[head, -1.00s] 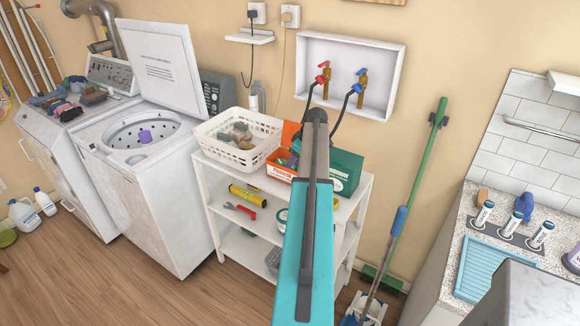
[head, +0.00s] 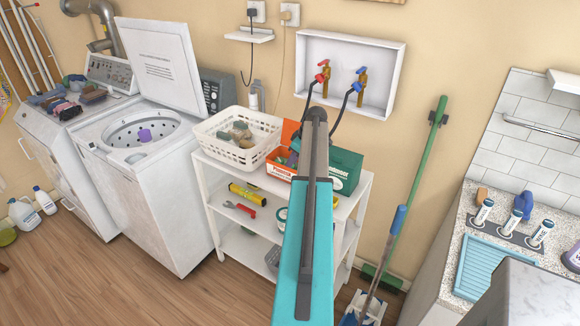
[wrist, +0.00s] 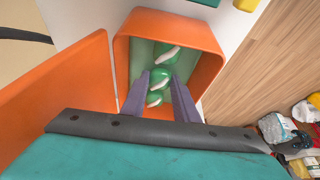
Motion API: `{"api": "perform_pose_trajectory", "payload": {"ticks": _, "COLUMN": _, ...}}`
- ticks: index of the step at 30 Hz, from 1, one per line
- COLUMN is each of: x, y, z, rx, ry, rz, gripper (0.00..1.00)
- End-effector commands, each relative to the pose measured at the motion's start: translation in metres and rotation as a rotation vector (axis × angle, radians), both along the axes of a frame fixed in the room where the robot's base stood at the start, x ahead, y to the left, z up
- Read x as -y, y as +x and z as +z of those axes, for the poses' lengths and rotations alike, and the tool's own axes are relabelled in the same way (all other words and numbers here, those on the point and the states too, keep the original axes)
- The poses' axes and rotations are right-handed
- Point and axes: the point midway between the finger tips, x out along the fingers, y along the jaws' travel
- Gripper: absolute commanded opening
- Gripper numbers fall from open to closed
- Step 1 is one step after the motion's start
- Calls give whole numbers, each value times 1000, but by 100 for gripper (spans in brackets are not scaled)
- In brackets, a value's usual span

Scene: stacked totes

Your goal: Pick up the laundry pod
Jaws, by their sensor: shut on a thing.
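In the wrist view an orange tub (wrist: 205,65) holds several green-and-white laundry pods in a short row. My gripper (wrist: 160,82) reaches into the tub with its two purple-grey fingers. It is shut on the middle laundry pod (wrist: 161,74), which sits between the fingertips. Another pod (wrist: 167,53) lies just beyond it, and one (wrist: 155,98) lies nearer to me between the fingers.
A white basket (head: 255,155) stands left of the tub on the shelf unit (head: 210,170). A green box (head: 346,170) stands to its right. An orange lid (wrist: 75,95) stands open beside the tub in the wrist view. The wall is close behind.

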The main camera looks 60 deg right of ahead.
Motion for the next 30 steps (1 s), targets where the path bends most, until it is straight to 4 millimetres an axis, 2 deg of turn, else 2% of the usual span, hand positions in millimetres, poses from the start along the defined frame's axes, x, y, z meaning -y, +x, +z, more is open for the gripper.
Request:
{"api": "perform_pose_trajectory", "payload": {"ticks": 8, "x": 0, "y": 0, "z": 2, "rx": 0, "ry": -1, "rz": 0, "gripper": 6}}
{"api": "perform_pose_trajectory", "payload": {"ticks": 14, "x": 1, "y": 0, "z": 14, "rx": 1, "ry": -1, "rz": 1, "gripper": 6}}
{"api": "perform_pose_trajectory", "payload": {"ticks": 30, "x": 1, "y": 0, "z": 79, "rx": 1, "ry": -1, "rz": 1, "gripper": 6}}
